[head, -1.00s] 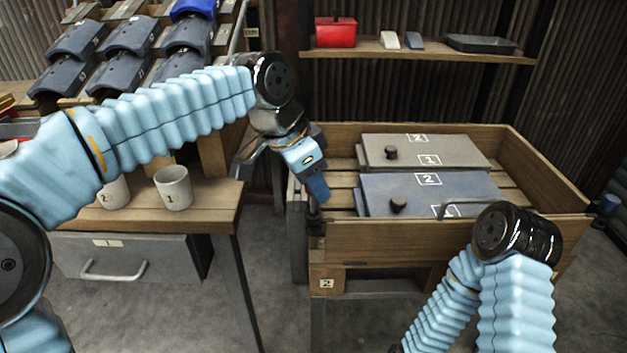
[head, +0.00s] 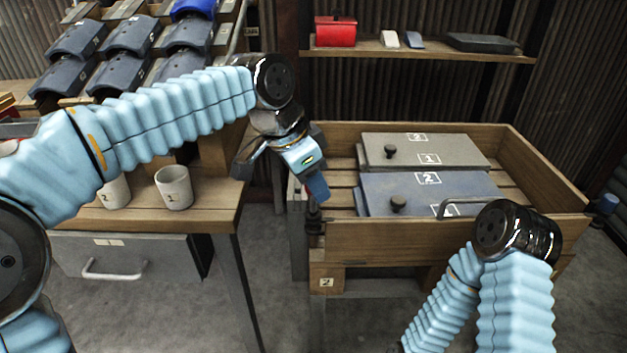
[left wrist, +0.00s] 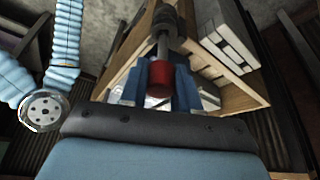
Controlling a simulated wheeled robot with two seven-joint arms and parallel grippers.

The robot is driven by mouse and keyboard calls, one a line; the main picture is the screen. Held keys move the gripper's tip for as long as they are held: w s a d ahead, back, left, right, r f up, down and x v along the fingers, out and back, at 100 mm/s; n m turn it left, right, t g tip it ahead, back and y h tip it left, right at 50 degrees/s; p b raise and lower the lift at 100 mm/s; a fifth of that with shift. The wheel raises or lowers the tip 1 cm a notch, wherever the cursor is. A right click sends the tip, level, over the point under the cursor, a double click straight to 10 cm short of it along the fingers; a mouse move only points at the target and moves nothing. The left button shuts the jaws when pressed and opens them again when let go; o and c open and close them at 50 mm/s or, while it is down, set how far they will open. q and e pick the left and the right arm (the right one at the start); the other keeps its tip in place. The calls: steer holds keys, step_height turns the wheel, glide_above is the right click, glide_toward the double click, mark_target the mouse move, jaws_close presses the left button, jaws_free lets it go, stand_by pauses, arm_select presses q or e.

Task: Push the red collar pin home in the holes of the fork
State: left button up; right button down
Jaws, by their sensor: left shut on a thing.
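The red collar pin (left wrist: 159,82) shows in the left wrist view, its red collar between the blue fingers of my left gripper (left wrist: 160,88). Its grey shank points away from the gripper toward the dark fork (left wrist: 168,28). The shank's tip meets the fork, but how deep it sits in the holes I cannot tell. In the head view my left gripper (head: 318,188) is at the left front corner of the wooden crate, just above the dark fork (head: 315,216), and hides the pin.
The wooden crate (head: 400,238) holds flat panels with dark knobs (head: 445,190). Left, a wooden bench (head: 215,205) carries two mugs (head: 174,188). A shelf (head: 420,54) with a red box is behind.

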arm_select(q)
steer(key=shift+f+b, duration=0.7)
steer(key=shift+f, duration=1.25)
stand_by(4.1)
steer(key=shift+s+f, duration=0.15)
steer(key=shift+f, duration=0.1)
stand_by(1.3)
steer(key=o, duration=1.1)
steer(key=shift+c, duration=0.2)
